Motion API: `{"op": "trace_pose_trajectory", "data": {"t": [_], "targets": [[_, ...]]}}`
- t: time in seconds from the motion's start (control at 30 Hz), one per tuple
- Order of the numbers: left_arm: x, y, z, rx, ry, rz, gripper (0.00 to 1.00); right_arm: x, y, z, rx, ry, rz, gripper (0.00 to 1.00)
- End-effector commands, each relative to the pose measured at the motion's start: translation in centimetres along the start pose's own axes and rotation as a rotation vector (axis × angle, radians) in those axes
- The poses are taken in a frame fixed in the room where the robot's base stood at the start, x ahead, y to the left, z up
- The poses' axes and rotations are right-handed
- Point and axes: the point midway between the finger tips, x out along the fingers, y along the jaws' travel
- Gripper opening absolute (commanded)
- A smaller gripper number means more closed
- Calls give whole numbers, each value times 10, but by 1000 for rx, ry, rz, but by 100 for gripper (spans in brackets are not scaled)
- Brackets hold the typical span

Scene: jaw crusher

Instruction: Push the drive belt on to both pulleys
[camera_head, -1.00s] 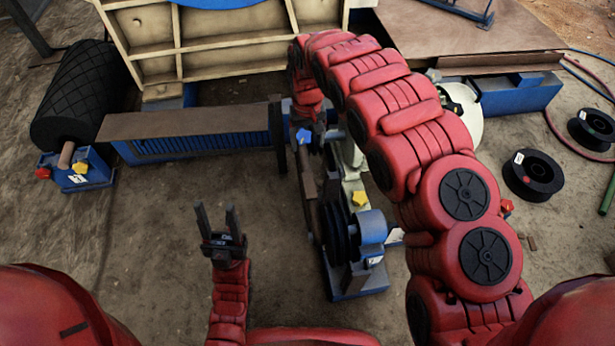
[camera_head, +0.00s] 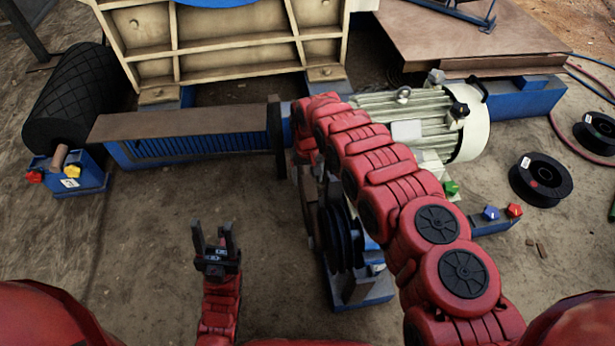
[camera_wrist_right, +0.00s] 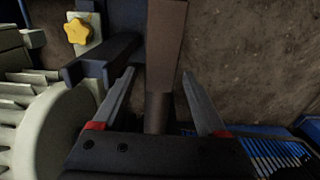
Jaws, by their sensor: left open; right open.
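The black grooved pulley (camera_head: 341,238) shows edge-on on the blue-grey stand, right of centre in the head view. A narrow brown strip (camera_head: 308,205) runs beside it, partly under my right arm; I cannot tell if it is the drive belt. The other pulley is not clearly visible. In the right wrist view, a brown-grey strip (camera_wrist_right: 166,55) extends between the fingers of my right gripper (camera_wrist_right: 158,98), which is open with gaps on both sides. The arm hides this gripper in the head view. My left gripper (camera_head: 212,232) is open and empty, left of the pulley.
The cream motor (camera_head: 415,122) stands right of my right arm. Black spools (camera_head: 541,179) lie at the right. Bare ground surrounds my left gripper.

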Motion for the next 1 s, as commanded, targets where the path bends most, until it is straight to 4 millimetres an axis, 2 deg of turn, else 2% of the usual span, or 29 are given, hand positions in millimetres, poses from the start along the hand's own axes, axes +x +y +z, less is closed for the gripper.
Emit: {"op": "trace_pose_trajectory", "data": {"t": [0.13,0.5,0.57,1.0], "targets": [[0,0,0,0,0,0,50,-1,0,0,0,1,0,75],[0,0,0,0,0,0,50,-1,0,0,0,1,0,8],[0,0,0,0,0,0,50,-1,0,0,0,1,0,0],[0,0,0,0,1,0,50,-1,0,0,0,2,-1,0]]}}
